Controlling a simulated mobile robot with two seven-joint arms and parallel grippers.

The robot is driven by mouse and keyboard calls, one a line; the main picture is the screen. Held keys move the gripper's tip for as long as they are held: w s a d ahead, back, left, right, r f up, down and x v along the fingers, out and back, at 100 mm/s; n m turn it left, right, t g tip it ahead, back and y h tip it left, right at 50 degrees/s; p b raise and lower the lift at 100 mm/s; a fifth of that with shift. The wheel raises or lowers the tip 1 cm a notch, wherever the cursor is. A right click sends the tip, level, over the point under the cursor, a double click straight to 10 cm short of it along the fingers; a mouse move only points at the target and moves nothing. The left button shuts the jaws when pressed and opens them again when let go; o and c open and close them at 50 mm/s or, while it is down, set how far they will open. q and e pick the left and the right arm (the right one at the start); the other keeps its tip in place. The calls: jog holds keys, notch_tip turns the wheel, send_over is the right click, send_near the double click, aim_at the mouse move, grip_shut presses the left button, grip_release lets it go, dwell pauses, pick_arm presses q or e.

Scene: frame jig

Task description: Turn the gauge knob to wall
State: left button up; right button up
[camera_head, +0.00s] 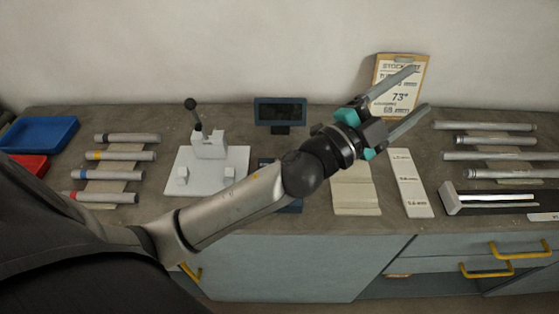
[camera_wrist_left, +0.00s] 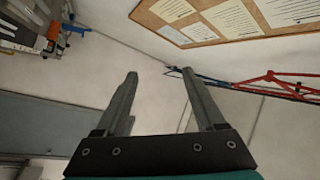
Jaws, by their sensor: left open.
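A dark display unit (camera_head: 280,111), perhaps the gauge, stands at the back middle of the bench. No knob can be made out in either view; my left arm covers part of the bench in front of the display. My left gripper (camera_head: 421,90) is open and empty, up in front of the clipboard at the back right. In the left wrist view its two fingers (camera_wrist_left: 160,75) are apart with nothing between them. My right gripper is not in view.
A white lever fixture (camera_head: 209,146) stands left of the display. Tubes lie on racks at both sides, with blue (camera_head: 40,134) and red (camera_head: 25,165) trays at far left. A clipboard (camera_head: 399,84) leans on the wall. A pale label strip (camera_head: 409,182) lies right of my forearm.

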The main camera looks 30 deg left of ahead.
pick_arm(q)
jog(key=s+d+m+g+h, duration=0.3)
jog(key=d+m+g+h, duration=0.6)
jog(key=m, duration=0.5)
jog(key=a+f+m+g+y, duration=0.45)
jog(key=f+m+g, duration=0.2)
jog(key=f, duration=0.25)
jog(key=w+a+f+n+g+y, duration=0.15)
jog(key=a+y, duration=0.55)
jog(key=a, duration=0.7)
jog(key=s+a+f+n+g+y, duration=0.1)
jog(key=a+f+g+y, duration=0.15)
jog(key=a+y, duration=0.75)
jog(key=a+f+h, duration=0.1)
jog(key=f, duration=0.4)
jog(key=a+f, duration=0.1)
jog(key=f, duration=0.4)
jog(key=a+f+h, duration=0.1)
jog(key=f, duration=0.4)
jog(key=shift+w+f+t+h+p, duration=0.15)
jog(key=shift+w+t+h+p, duration=0.1)
jog(key=shift+h+p, duration=0.15)
grip_shut()
